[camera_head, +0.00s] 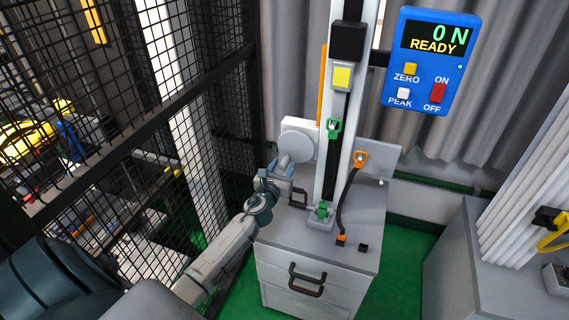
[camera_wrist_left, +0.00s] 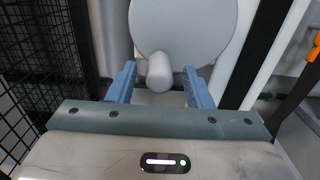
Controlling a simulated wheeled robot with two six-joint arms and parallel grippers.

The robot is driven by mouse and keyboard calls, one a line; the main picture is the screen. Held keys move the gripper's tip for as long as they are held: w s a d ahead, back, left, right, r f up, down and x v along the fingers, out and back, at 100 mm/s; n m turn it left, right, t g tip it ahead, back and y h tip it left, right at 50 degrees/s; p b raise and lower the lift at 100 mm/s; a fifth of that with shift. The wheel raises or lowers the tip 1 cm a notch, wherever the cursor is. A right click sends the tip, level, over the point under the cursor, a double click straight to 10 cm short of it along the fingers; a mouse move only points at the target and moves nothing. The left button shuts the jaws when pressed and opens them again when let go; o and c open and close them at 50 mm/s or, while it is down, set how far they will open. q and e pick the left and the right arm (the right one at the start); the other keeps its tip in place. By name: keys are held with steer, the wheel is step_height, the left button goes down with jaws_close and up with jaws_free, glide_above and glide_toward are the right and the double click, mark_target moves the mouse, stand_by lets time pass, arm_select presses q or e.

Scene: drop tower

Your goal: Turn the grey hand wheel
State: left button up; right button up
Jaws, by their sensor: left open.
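The grey hand wheel (camera_head: 298,136) is a pale round disc on the left side of the tower, above the cabinet. In the left wrist view the hand wheel (camera_wrist_left: 185,25) fills the top middle, and its stubby round handle (camera_wrist_left: 160,70) points toward me near the rim's bottom. My left gripper (camera_head: 287,160) is just below and in front of the wheel. In the left wrist view the two blue fingers of my left gripper (camera_wrist_left: 161,80) are open, one on each side of the handle, with gaps visible. My right gripper is out of view.
The tower column (camera_head: 333,165) rises from the grey drawer cabinet (camera_head: 300,250). An orange-ended black cable (camera_head: 346,200) hangs on its right. A blue display (camera_head: 431,60) reads 0 N READY. Black mesh fencing (camera_head: 120,110) stands left, close to my left arm.

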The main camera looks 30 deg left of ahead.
arm_select(q)
steer(key=shift+x, duration=0.9)
steer(key=c, duration=1)
steer(key=shift+d+f+n, duration=0.1)
steer(key=shift+n, duration=0.2)
